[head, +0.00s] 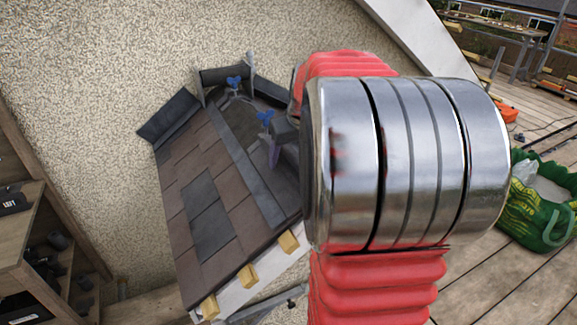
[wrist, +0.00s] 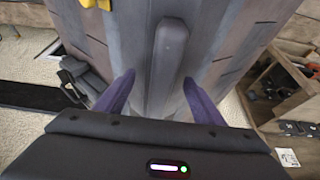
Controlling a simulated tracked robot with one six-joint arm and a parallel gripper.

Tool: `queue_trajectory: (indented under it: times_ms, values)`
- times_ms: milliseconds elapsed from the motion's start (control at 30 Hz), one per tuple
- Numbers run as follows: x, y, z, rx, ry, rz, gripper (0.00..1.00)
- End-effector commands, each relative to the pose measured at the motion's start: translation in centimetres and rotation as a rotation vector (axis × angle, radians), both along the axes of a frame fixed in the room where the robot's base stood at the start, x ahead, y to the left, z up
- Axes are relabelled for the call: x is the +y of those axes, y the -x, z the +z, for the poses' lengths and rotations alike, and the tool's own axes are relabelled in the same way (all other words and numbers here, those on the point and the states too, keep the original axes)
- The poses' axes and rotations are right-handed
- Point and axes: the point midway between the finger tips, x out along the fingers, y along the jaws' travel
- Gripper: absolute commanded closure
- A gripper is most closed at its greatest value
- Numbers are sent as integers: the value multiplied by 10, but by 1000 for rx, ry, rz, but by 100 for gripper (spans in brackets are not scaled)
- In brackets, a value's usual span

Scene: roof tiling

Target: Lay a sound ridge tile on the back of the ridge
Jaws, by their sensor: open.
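The small tiled roof (head: 205,205) stands against the pebbled wall in the head view, with brown and dark grey tiles. In the wrist view a long, dark grey bar with a rounded end (wrist: 169,50) runs along the middle of the grey surface; I cannot tell whether it is a ridge tile or part of the ridge. My gripper (wrist: 160,95) is open, with its purple fingers on either side of this bar and gaps visible. In the head view my gripper (head: 278,150) is over the roof's upper right side, partly hidden by my arm. A dark, angled piece (head: 226,74) sits at the roof's far end.
Two blue-topped fittings (head: 234,83) (head: 265,119) stand near the upper edge. Yellow blocks (head: 248,275) line the lower edge. A wooden shelf (head: 28,235) with dark pieces stands at left, also in the wrist view (wrist: 285,88). A green bag (head: 545,205) stands on decking at right.

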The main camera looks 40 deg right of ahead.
Motion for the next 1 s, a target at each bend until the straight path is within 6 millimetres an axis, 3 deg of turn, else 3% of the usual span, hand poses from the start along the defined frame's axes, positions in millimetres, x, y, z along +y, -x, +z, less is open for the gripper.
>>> queue_trajectory:
  times_ms: [167,1000]
  values:
    - [0,0,0,0,0,0,39]
    - [0,0,0,1,-1,-1,98]
